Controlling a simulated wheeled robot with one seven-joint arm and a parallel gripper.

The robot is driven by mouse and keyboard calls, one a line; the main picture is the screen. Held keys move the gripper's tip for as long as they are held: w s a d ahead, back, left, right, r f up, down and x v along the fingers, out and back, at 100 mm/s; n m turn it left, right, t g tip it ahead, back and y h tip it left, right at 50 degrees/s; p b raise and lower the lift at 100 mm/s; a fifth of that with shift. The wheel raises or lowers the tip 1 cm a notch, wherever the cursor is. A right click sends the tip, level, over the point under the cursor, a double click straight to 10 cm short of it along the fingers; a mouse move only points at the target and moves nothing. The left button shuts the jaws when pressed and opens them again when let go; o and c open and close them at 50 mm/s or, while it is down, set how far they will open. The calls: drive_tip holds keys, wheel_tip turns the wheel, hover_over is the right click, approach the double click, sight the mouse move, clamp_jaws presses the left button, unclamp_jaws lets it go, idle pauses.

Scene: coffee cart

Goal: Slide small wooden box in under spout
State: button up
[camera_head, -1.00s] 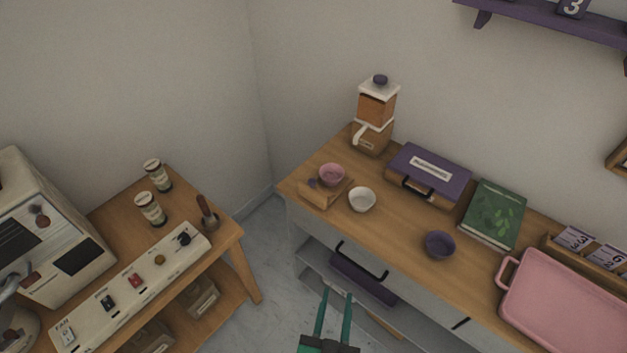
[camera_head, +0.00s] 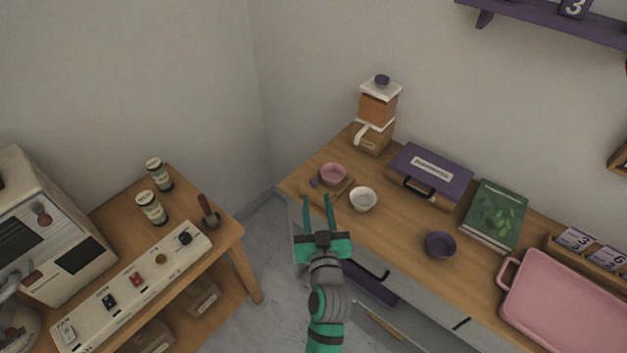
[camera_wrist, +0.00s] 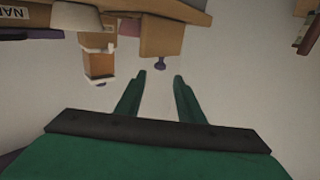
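The small wooden box (camera_head: 343,189) with a purple knob (camera_head: 313,183) is at the left end of the wooden counter. A pink bowl (camera_head: 333,174) is on or just behind it; I cannot tell which. My gripper (camera_head: 317,198) is open and empty, its fingers reaching toward the box's front and partly covering it. In the wrist view the box (camera_wrist: 161,36) and its knob (camera_wrist: 160,64) show just beyond and between the open fingertips (camera_wrist: 160,76), apparently apart from them. The grinder (camera_head: 377,108), with a white spout (camera_head: 362,131), stands behind the box at the back.
A white bowl (camera_head: 363,200) stands close right of the box. A purple case (camera_head: 430,170), a green book (camera_head: 495,215), a purple bowl (camera_head: 440,245) and a pink tray (camera_head: 565,305) lie farther right. The coffee machine table (camera_head: 225,236) is left, across a floor gap.

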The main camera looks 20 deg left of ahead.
sight(314, 183)
drive_tip(key=x, duration=0.8)
drive_tip(key=shift+w+a, duration=0.1)
drive_tip(key=shift+w, duration=0.15)
clamp_jaws()
